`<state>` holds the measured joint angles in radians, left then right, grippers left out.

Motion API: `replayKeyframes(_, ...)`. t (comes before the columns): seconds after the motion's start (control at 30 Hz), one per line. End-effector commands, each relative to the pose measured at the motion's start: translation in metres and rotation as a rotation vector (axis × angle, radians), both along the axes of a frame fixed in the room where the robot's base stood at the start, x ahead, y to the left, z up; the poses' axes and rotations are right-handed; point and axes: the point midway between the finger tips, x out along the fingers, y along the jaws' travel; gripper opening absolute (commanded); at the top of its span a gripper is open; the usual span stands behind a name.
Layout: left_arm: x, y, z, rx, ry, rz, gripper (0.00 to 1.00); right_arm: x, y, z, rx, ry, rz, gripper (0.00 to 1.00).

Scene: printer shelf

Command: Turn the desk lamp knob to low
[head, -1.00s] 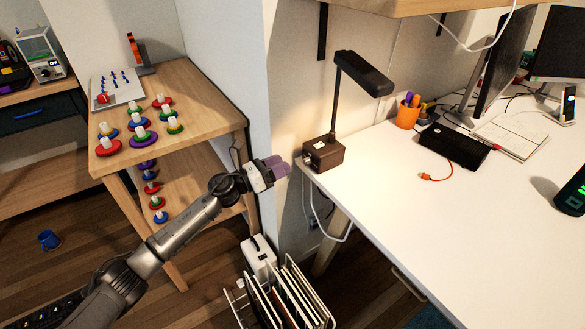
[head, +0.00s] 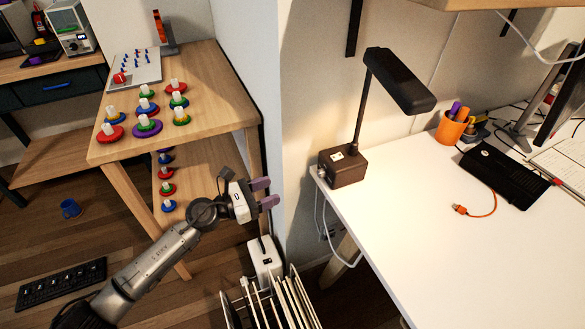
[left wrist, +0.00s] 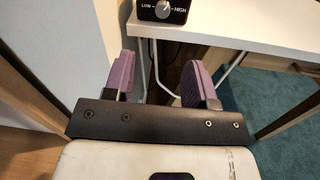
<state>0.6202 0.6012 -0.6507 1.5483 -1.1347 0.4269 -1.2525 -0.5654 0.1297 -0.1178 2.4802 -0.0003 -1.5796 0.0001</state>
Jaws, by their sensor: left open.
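The desk lamp (head: 362,110) stands at the left end of the white desk, a black arm and head on a dark brown base (head: 343,166). Its small silver knob (head: 321,172) is on the base's left face. In the left wrist view the knob (left wrist: 163,9) sits at the top between the labels LOW and HIGH, its pointer not clearly readable. My left gripper (head: 265,193) is open and empty, its purple finger pads apart, left of and a little below the lamp base, not touching it. In the left wrist view the open fingers (left wrist: 158,82) are below the knob. My right gripper is not seen.
A wooden shelf table (head: 235,95) with colored ring pieces stands left of a wall corner (head: 262,80). A wire rack (head: 280,298) and a white box (head: 265,258) are below the gripper. An orange pen cup (head: 450,129) and a black device (head: 503,173) lie farther right on the desk (head: 430,240).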

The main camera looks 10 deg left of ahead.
Motion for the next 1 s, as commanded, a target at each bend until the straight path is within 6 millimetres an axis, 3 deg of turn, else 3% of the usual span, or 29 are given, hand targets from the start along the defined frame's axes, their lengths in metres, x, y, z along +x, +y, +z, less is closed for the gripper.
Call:
replayKeyframes(0.23, 0.014, -0.020, -0.001, 0.022, -0.027, -0.006, 0.52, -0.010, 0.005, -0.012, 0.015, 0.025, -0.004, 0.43)
replayKeyframes(0.7, 0.065, -0.086, -0.002, 0.019, -0.024, -0.005, 0.52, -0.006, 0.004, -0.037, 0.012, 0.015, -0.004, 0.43)
replayKeyframes(1.0, 0.081, -0.106, -0.001, 0.021, -0.023, -0.004, 0.52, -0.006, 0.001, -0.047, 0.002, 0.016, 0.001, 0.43)
